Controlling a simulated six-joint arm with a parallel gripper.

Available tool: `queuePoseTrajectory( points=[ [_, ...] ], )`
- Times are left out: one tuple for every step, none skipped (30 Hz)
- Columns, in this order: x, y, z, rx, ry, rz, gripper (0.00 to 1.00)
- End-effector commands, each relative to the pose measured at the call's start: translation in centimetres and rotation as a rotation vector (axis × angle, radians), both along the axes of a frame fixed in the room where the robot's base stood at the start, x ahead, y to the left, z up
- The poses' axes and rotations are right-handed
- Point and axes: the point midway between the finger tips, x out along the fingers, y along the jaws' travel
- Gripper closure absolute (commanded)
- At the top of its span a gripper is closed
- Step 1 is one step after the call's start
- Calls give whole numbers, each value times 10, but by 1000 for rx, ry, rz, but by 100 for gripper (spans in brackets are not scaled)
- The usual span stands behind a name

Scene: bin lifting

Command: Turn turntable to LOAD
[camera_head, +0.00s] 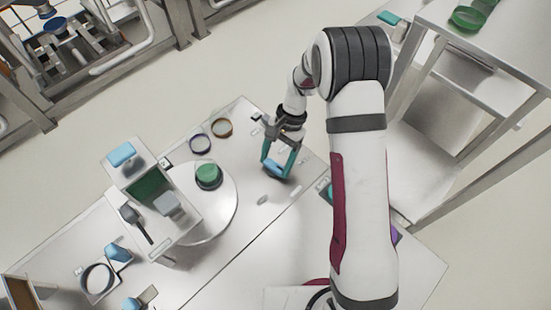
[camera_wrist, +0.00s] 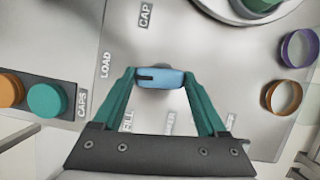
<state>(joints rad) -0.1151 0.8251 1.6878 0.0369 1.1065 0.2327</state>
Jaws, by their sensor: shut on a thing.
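The turntable is a round white disc (camera_head: 222,212) at the middle left of the head view, with a green round piece (camera_head: 208,172) on it. Its edge also shows at the top right of the wrist view (camera_wrist: 222,12). My gripper (camera_head: 275,172) is low over the table, right of the disc. In the wrist view its teal fingers are shut on a blue knob (camera_wrist: 160,78) with a dark slot at its left side. A LOAD label (camera_wrist: 105,65) lies left of the knob and a CAP label (camera_wrist: 145,15) above it. Other labels below are partly hidden by the gripper.
A box-like station (camera_head: 150,195) overhangs the disc's left side. A tray (camera_wrist: 65,108) with orange and teal caps is left in the wrist view. A shelf rack (camera_head: 480,70) stands right.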

Motion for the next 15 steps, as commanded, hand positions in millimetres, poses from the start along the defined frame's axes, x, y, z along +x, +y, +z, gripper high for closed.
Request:
queuePoseTrajectory(
  points=[
    [1,0,0,0,-3,-21,81],
    [0,0,0,0,-3,-35,81],
    [0,0,0,0,-2,-51,81],
    [0,0,0,0,-2,-62,81],
    [0,0,0,1,-2,-72,81],
    [0,0,0,1,-2,-85,81],
    [0,0,0,-1,-2,-92,81],
    [0,-1,0,0,-2,-99,81],
    [0,-1,0,-1,-3,-106,81],
    [0,-1,0,0,-4,-110,81],
    [0,-1,0,0,-4,-115,81],
    [0,-1,0,0,-3,-120,81],
    [0,-1,0,1,-3,-122,81],
    [0,0,0,1,-3,-124,81],
    [0,0,0,0,-3,-126,81]
  ],
)
